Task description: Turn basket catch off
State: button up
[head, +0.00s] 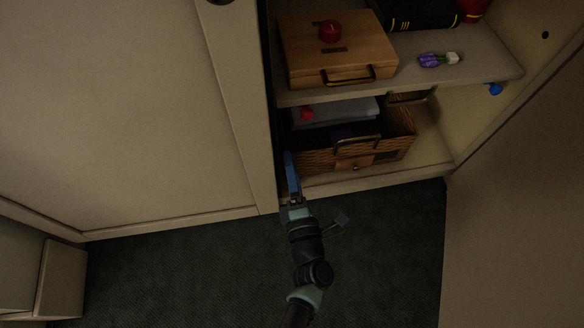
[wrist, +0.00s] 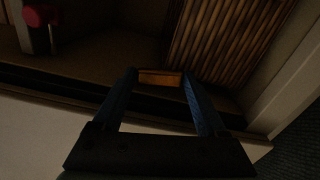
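The wicker basket (head: 318,160) sits on the cabinet's lower shelf. A small wooden plate with a round knob (head: 355,167) shows low on its front; I cannot tell which way any catch is set. My gripper (head: 289,156) is at the basket's front left corner, its blue fingers pointing into the cabinet. In the wrist view, the fingers of my gripper (wrist: 160,77) are spread apart. A small orange-brown wooden piece (wrist: 160,79) shows between the tips; I cannot tell whether they touch it. Ribbed wicker (wrist: 225,40) rises behind the right finger.
A wooden box (head: 345,66) with a red knob (head: 329,32) stands on the upper shelf (head: 470,80), beside a purple item (head: 432,60). A handle (head: 410,97) hangs under that shelf. Cabinet panels flank the opening left and right. Dark carpet (head: 180,270) in front is clear.

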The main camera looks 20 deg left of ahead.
jog(key=c, duration=0.6)
jog(key=shift+w+d+r+n, duration=0.1)
jog(key=shift+d+n, duration=0.1)
jog(key=shift+n, duration=1.3)
jog(key=o, duration=1.3)
jog(key=shift+p+v, duration=3.25)
jog(key=shift+v, duration=3.25)
jog(key=shift+c, duration=0.2)
